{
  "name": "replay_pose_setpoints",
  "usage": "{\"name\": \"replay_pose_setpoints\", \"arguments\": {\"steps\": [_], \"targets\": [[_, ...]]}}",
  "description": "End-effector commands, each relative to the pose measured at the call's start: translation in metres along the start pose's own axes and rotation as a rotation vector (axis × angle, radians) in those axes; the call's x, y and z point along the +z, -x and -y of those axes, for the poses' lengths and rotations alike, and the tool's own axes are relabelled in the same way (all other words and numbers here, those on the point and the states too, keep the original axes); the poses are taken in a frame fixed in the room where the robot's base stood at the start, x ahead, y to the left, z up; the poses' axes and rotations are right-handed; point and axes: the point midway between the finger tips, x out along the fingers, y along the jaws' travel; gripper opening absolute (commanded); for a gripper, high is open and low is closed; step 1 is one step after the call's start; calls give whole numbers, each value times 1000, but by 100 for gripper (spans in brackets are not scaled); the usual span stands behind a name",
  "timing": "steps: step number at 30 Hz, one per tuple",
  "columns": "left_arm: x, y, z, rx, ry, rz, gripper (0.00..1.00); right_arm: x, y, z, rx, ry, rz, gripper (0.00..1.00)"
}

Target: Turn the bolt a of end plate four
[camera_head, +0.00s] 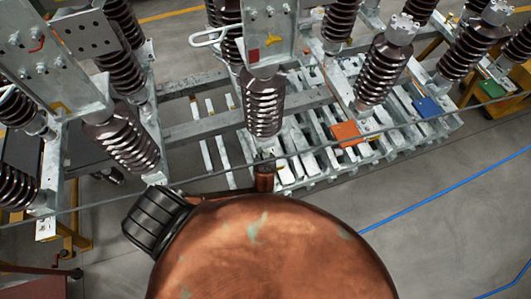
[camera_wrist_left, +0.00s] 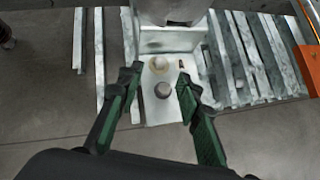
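In the left wrist view, a pale end plate (camera_wrist_left: 153,108) carries a dark grey round bolt head (camera_wrist_left: 163,90) and a pale round bolt head (camera_wrist_left: 159,64) behind it. A small brown stud (camera_wrist_left: 181,64) is at the right. I cannot tell which is bolt a or whether this is plate four. My left gripper (camera_wrist_left: 161,76) is open and empty. Its green-padded fingers are apart, one on each side of the bolt heads, and I see no contact. In the head view, I cannot make out its fingers or these bolts. My right gripper is not in view.
In the head view, brown ribbed insulators (camera_head: 263,105) stand on grey metal frames close around. Pale slats (camera_head: 320,150) lie behind, with an orange block (camera_head: 346,133) and a blue block (camera_head: 427,107). A thin dark line crosses the view. Floor at the right (camera_head: 440,220) is clear.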

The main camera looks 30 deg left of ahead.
Motion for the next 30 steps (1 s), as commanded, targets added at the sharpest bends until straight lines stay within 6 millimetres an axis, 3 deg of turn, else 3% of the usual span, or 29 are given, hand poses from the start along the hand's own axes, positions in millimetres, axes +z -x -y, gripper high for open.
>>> {"name": "replay_pose_setpoints", "arguments": {"steps": [6,12,21,30], "targets": [[0,-35,0,1,3,0,33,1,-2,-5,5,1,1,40],[0,-53,0,1,5,-1,33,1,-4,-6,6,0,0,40],[0,-55,0,0,6,-1,33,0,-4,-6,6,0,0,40],[0,-55,0,0,6,-1,13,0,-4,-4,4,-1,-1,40]]}}
